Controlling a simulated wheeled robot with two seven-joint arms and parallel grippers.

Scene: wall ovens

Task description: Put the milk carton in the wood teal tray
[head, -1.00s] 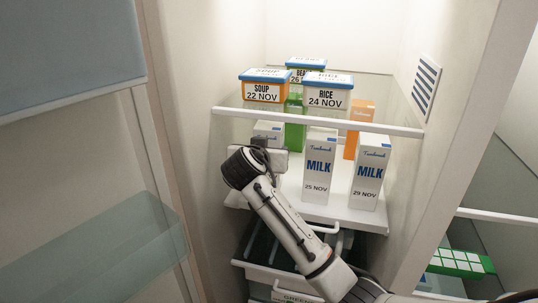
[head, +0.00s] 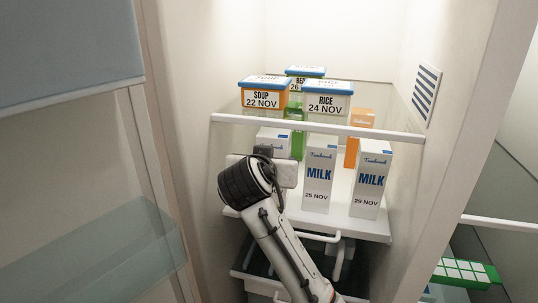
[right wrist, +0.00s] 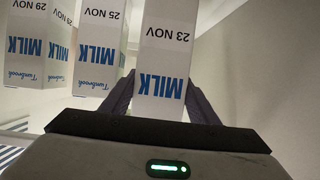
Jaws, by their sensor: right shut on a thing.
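A white milk carton dated 23 NOV (right wrist: 163,60) stands between the fingers of my right gripper (right wrist: 160,103), which is shut on it in the right wrist view. That view is upside down. In the head view the same carton (head: 273,138) is partly hidden behind my right wrist, at the left of the refrigerator shelf. Its base is hidden, so I cannot tell if it touches the shelf. Two more milk cartons stand to its right, dated 25 NOV (head: 319,178) and 29 NOV (head: 370,180). No wood teal tray is in view. My left gripper is not in view.
A glass shelf with a white front rail (head: 330,126) is above the cartons. It holds soup (head: 263,97) and rice (head: 327,103) containers. An orange carton (head: 358,140) and a green item stand behind. A drawer is below; the refrigerator's side wall is at right.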

